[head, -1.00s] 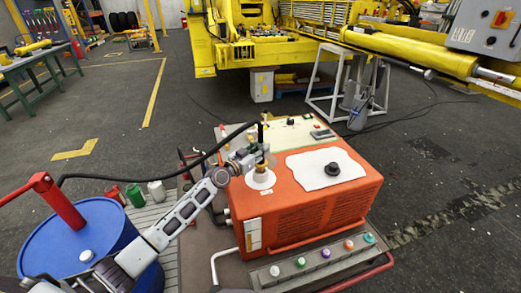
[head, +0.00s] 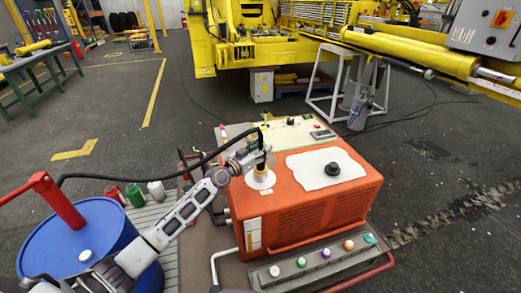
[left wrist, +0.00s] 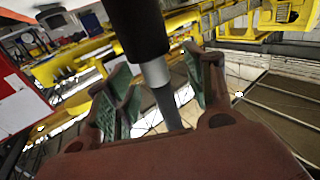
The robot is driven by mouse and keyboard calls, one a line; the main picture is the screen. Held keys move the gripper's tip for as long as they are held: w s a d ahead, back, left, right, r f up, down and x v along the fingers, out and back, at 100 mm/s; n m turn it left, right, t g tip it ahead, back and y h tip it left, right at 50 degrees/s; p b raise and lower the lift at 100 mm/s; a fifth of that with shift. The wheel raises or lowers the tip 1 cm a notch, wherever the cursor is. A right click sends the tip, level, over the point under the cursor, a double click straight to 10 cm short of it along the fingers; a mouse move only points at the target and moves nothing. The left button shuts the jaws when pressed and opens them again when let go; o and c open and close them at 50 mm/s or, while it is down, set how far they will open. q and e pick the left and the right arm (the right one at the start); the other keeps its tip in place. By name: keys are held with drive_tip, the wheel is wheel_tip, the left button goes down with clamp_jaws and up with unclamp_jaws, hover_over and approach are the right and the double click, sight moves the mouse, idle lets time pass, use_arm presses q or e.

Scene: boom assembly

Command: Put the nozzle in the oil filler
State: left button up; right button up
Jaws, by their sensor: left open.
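The nozzle (head: 261,139) hangs on a black hose and stands about upright over the oil filler (head: 260,179), a pale neck with a white collar on top of the orange machine. Its tip seems to be at the filler mouth, but I cannot tell how deep it sits. My left gripper (head: 258,160) is at the nozzle, just above the filler. In the left wrist view the nozzle's black body and grey spout (left wrist: 163,95) pass between the spread fingers of my left gripper (left wrist: 160,90). The spout's lower end is hidden there. My right gripper is not in view.
The orange machine (head: 310,205) has a white plate with a black cap (head: 332,169). The hose (head: 130,177) arches from the blue drum (head: 75,245) with a red pump. A strip of coloured knobs (head: 315,262) lies in front. Small canisters (head: 135,193) stand at left.

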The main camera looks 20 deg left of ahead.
use_arm(q)
drive_tip(key=shift+r, duration=0.1)
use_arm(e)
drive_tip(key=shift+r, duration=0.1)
use_arm(q)
drive_tip(key=shift+r+p, duration=0.35)
drive_tip(key=shift+p, duration=0.15)
drive_tip(key=shift+s+a+r, duration=0.1)
drive_tip(key=shift+s+r, duration=0.05)
drive_tip(key=shift+s, duration=0.05)
drive_tip(key=v, duration=1.1)
drive_tip(key=shift+s, duration=0.25)
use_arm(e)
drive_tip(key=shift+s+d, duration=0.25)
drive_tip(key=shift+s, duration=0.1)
use_arm(q)
drive_tip(key=shift+a, duration=0.15)
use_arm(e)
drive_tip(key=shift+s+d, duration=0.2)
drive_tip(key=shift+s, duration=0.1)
